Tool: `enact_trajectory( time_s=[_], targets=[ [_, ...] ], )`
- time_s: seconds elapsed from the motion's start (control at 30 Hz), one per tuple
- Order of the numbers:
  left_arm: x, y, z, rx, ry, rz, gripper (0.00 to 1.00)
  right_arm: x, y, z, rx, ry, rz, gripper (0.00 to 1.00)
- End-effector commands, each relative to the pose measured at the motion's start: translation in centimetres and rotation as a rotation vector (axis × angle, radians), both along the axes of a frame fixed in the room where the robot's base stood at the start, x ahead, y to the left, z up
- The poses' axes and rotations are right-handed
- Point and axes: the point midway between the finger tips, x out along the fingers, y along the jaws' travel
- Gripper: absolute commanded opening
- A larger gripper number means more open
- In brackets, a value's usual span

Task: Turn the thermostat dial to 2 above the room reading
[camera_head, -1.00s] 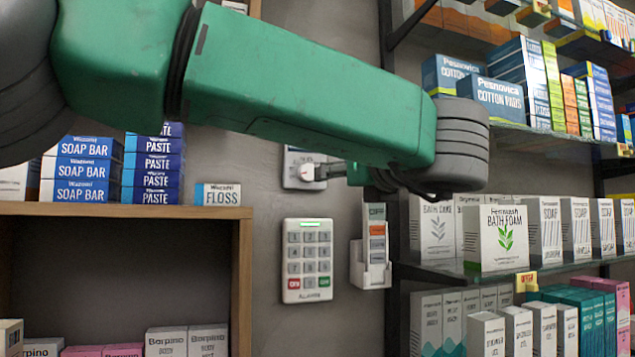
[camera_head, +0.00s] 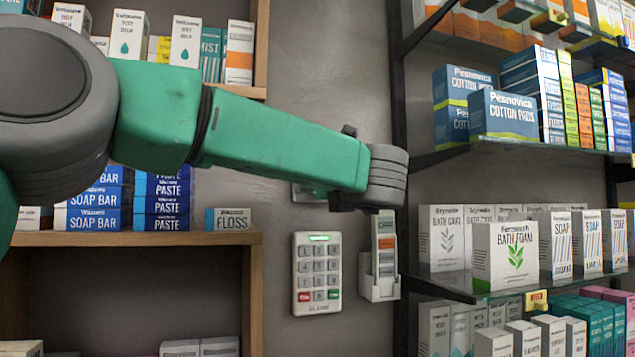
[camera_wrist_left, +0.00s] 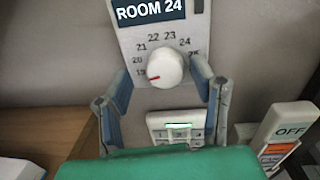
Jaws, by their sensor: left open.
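The thermostat (camera_wrist_left: 125,42) shows in the left wrist view with a "ROOM 24" display (camera_wrist_left: 150,10) at its top. Its round white dial (camera_wrist_left: 166,68) sits below numbers running from about 19 on the left to about 25 on the right. The dial's red mark is at its lower left, near 19. My left gripper (camera_wrist_left: 162,80) is open, with one finger on each side of the dial and a visible gap on both sides. In the head view, my left arm hides most of the thermostat (camera_head: 306,193), its dial and the gripper's fingers. My right gripper is not in view.
A keypad (camera_head: 317,273) is on the wall below the thermostat. Stocked shelves (camera_head: 478,297) stand at the right, and a wooden shelf unit (camera_head: 130,239) at the left.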

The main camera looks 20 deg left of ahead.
Motion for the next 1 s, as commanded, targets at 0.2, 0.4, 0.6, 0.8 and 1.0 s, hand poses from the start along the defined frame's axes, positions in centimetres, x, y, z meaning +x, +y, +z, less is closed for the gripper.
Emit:
enact_trajectory(
  time_s=[0.2,0.4,0.6,0.8,1.0],
  targets=[
    [0.40,0.30,-0.12,0.000,0.001,-0.001,0.51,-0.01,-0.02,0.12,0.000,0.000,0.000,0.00],
    [0.32,0.50,-0.10,-0.001,0.001,-0.001,0.27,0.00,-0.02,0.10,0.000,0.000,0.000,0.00],
    [0.46,0.54,-0.12,-0.001,0.001,-0.001,0.02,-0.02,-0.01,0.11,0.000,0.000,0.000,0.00],
    [0.55,0.48,-0.12,0.013,0.009,0.001,0.02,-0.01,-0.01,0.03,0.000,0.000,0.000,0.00],
    [0.58,0.46,-0.16,0.073,0.050,-0.001,0.02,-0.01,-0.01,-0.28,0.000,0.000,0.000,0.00]
  ],
)
